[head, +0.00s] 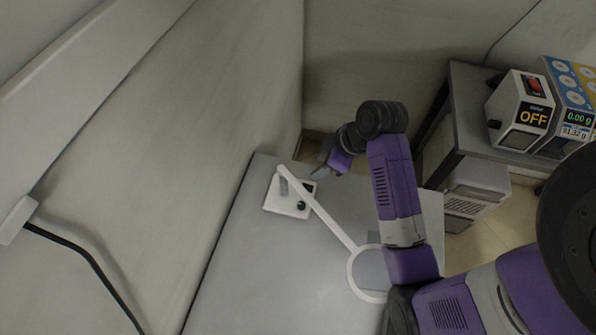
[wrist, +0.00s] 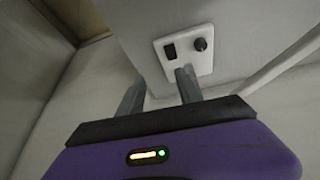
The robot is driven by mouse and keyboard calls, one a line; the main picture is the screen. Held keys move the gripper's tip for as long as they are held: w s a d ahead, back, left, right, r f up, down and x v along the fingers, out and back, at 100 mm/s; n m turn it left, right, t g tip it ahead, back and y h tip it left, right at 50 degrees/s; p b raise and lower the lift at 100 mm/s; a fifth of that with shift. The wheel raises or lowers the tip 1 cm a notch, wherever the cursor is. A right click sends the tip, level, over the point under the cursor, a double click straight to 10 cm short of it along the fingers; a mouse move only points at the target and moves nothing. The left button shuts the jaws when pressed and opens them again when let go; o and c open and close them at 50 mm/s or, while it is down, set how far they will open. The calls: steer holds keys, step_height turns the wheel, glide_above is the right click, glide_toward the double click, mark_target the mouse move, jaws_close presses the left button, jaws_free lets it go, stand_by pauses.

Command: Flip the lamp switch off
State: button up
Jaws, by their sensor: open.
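A white lamp (head: 322,218) stands on a grey table, with a square white base (head: 274,206), a slanting arm and a ring-shaped head (head: 352,272). In the wrist view the base (wrist: 203,66) carries a dark rocker switch (wrist: 170,51) and a round black knob (wrist: 201,44). My gripper (head: 322,172) is at the table's far edge, right of the base in the head view. In the wrist view my gripper (wrist: 160,88) is open and empty, its two fingers apart. The right finger overlaps the base's lower edge in the picture; I cannot tell whether they touch.
The grey table (head: 240,270) is mostly clear on its left side. A grey wall stands left and behind it. At the right, a second table (head: 468,100) holds a device marked OFF (head: 520,112) and a blue-and-yellow device (head: 574,85). A black cable (head: 95,268) hangs at the left.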

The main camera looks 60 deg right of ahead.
mark_target(307, 187)
steer(key=shift+n+g+y, duration=0.3)
steer(key=shift+n+y, duration=0.1)
steer(key=shift+n, duration=0.2)
steer(key=shift+w+a+f+p, duration=0.2)
steer(key=shift+a+f, duration=0.25)
steer(key=shift+f, duration=0.85)
steer(key=shift+w+a+f+p, duration=0.15)
steer(key=shift+a+f, duration=0.25)
steer(key=shift+f, duration=0.85)
steer(key=shift+w+a+f+p, duration=0.1)
steer(key=shift+w+a+f, duration=0.25)
steer(key=shift+f, duration=0.95)
steer(key=shift+s+a, duration=0.1)
steer(key=shift+c, duration=0.4)
jaws_close()
